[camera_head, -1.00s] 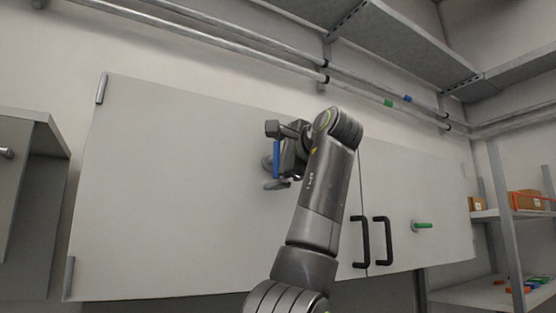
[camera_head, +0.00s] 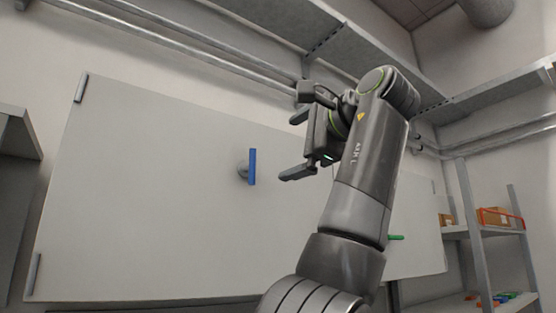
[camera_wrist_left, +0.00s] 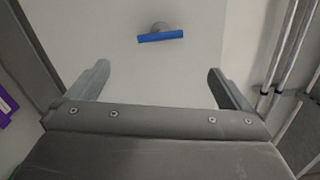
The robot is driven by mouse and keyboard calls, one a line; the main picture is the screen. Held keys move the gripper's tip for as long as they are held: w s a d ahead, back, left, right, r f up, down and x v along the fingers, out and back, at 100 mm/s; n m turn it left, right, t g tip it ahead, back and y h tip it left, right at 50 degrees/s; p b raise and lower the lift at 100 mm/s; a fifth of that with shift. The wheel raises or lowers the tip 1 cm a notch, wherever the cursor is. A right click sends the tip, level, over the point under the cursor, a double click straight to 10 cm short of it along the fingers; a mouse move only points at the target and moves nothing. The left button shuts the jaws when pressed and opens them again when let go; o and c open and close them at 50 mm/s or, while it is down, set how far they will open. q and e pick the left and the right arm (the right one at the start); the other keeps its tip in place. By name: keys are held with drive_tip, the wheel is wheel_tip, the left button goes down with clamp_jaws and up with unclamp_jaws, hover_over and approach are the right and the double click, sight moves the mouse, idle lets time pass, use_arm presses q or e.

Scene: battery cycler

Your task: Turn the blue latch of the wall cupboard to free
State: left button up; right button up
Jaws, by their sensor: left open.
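The blue latch (camera_head: 252,167) is a bar on a round grey base on the left door of the white wall cupboard (camera_head: 140,190). It stands upright in the head view. My left gripper (camera_head: 290,147) is open and empty, to the right of the latch and apart from it. In the left wrist view the blue latch (camera_wrist_left: 160,36) lies crosswise beyond the two spread fingertips (camera_wrist_left: 158,72), with nothing between them. My right gripper is not in view.
A green latch (camera_head: 396,237) shows on the right door, partly behind my arm. Pipes (camera_head: 200,45) and a grey shelf (camera_head: 275,20) run above the cupboard. A shelf rack (camera_head: 470,230) with boxes stands at the right.

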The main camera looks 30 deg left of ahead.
use_arm(q)
drive_tip(key=shift+v, duration=1.1)
drive_tip(key=shift+w, duration=0.1)
